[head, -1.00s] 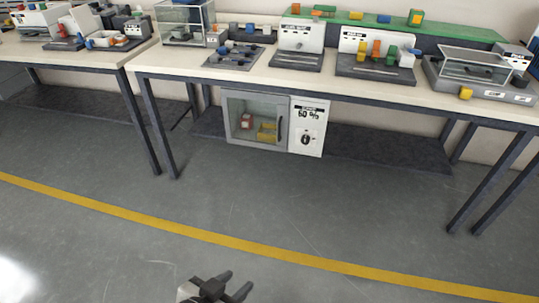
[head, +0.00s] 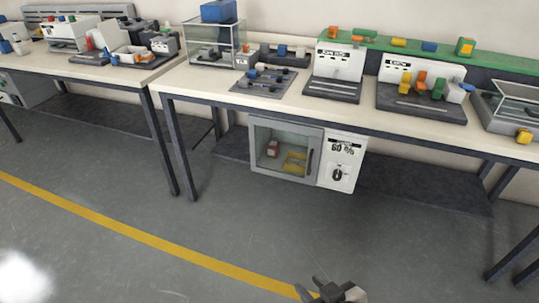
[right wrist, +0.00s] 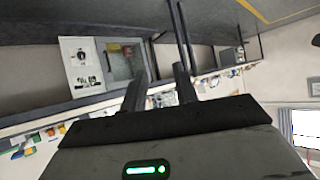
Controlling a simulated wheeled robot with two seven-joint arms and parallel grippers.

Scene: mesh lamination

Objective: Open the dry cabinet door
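The dry cabinet (head: 254,160) sits under the middle table, on its lower shelf. Its glass door (head: 285,150) looks closed, with a dark upright handle (head: 309,162) at the door's right edge. A red item and yellow items show behind the glass. The white panel (head: 342,160) to the right reads 60 % above a dark knob. In the right wrist view the cabinet panel (right wrist: 80,62) appears upside down at the upper left. My right gripper (head: 309,288) is at the bottom of the head view, well short of the cabinet. Its fingers (right wrist: 160,86) are apart and empty. My left gripper is not in view.
The table top (head: 215,98) above carries instruments and coloured blocks. Table legs (head: 180,150) stand left of the cabinet. The lower shelf (head: 420,185) to its right is bare. Open grey floor with a yellow line (head: 130,231) lies in front.

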